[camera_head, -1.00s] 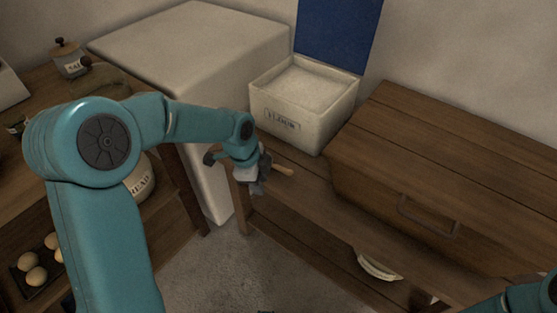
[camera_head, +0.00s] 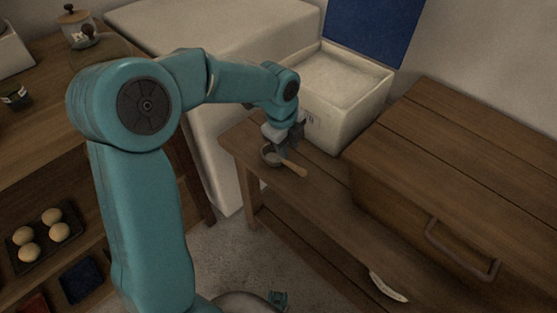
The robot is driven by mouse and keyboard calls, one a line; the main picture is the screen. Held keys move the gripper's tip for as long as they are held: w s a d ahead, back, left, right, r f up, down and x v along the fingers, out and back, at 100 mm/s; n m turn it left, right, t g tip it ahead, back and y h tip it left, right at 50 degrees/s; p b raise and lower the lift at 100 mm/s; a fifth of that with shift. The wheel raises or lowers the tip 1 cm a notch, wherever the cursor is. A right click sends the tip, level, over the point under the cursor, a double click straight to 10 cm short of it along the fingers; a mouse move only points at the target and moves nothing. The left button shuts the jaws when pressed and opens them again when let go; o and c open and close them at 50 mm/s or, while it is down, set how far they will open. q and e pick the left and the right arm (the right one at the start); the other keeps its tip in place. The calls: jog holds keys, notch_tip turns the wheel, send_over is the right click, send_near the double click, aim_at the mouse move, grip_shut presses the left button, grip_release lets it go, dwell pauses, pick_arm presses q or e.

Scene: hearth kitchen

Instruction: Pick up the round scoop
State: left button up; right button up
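The round scoop (camera_head: 270,156) has a small dark round bowl and a light wooden handle (camera_head: 295,168). It lies on the wooden bench, in front of the flour box, with its handle pointing to the lower right. My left gripper (camera_head: 284,148) points down right at the scoop, over the place where bowl and handle meet. It hides part of the scoop. The fingers are small and dark here, so I cannot tell whether they are open, shut or touching it.
The flour box (camera_head: 345,112) with its raised blue lid (camera_head: 372,32) stands behind the scoop. A wooden drawer chest (camera_head: 455,150) is to the right. A tray of rolls (camera_head: 22,262) is at the lower left.

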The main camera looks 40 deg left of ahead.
aim_at(291, 164)
pick_arm(q)
jog(key=f, duration=0.3)
jog(key=f+b, duration=0.1)
jog(key=shift+w+f, duration=0.35)
jog(key=shift+f, duration=0.05)
jog(key=f+b, duration=0.1)
jog(key=f, duration=0.1)
jog(key=w+f+b, duration=0.1)
jog(key=f, duration=0.2)
jog(key=shift+f, duration=0.1)
grip_shut()
